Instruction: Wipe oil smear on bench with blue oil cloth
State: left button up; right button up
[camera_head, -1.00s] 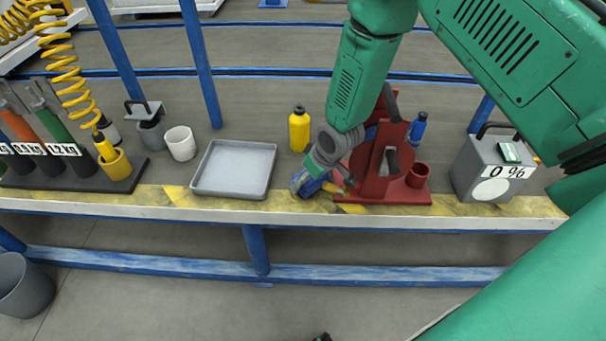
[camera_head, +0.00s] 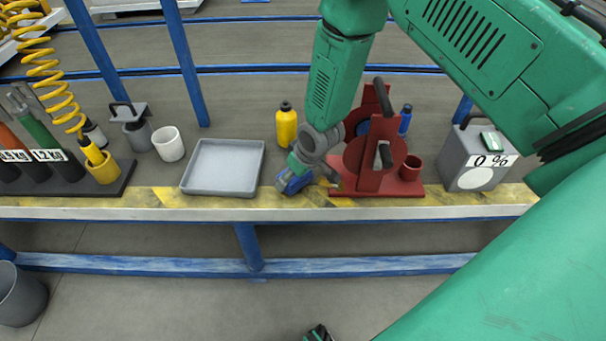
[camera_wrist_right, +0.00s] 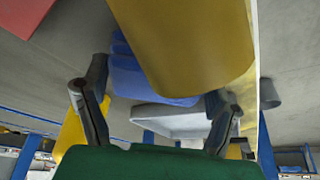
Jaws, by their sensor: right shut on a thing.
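My right gripper (camera_head: 287,179) is low at the bench's front edge, between the grey tray and the red stand. It is shut on the blue cloth (camera_head: 295,185), which also shows between the fingers in the right wrist view (camera_wrist_right: 150,85). A large yellow rounded shape (camera_wrist_right: 190,45) covers part of the cloth there; I cannot tell what it is. The bench (camera_head: 150,197) has a worn yellow front strip with dark patches. I cannot pick out the oil smear among them. A small dark and green part, likely my left gripper (camera_head: 318,334), shows at the bottom edge.
The grey tray (camera_head: 188,188) is left of my right gripper. The red stand (camera_head: 372,181) is close on its right, with a yellow bottle (camera_head: 286,125) behind. A grey box (camera_head: 462,165) stands farther right. A white cup (camera_head: 168,144) and cylinders in a rack (camera_head: 60,165) are left.

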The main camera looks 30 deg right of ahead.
aim_at(309, 177)
jog(key=shift+w+a+f, duration=0.1)
jog(key=shift+w+a, duration=0.45)
jog(key=shift+a, duration=0.3)
jog(key=shift+w+a+f, duration=0.1)
jog(key=shift+w+a, duration=0.4)
jog(key=shift+a, duration=0.3)
jog(key=shift+w+a+r, duration=0.1)
jog(key=shift+w+a, duration=0.05)
jog(key=shift+a, duration=0.15)
jog(key=shift+r, duration=0.1)
jog(key=shift+s+d+p, duration=0.35)
jog(key=shift+s+d, duration=0.1)
jog(key=shift+d, duration=0.3)
jog(key=shift+s+d+p, duration=0.3)
jog(key=shift+s+d, duration=0.1)
jog(key=shift+d, duration=0.3)
jog(key=shift+s+d+f+p, duration=0.1)
jog(key=shift+s+d+p, duration=0.1)
jog(key=shift+s+d, duration=0.3)
jog(key=shift+s+d+f+p, duration=0.1)
jog(key=shift+s+d+p, duration=0.15)
jog(key=shift+d, duration=0.45)
jog(key=shift+s+d+f+p, duration=0.1)
jog(key=shift+s+d+p, duration=0.1)
jog(key=shift+s+d, duration=0.3)
jog(key=shift+s+d+f, duration=0.1)
jog(key=shift+d, duration=0.2)
jog(key=shift+s, duration=0.1)
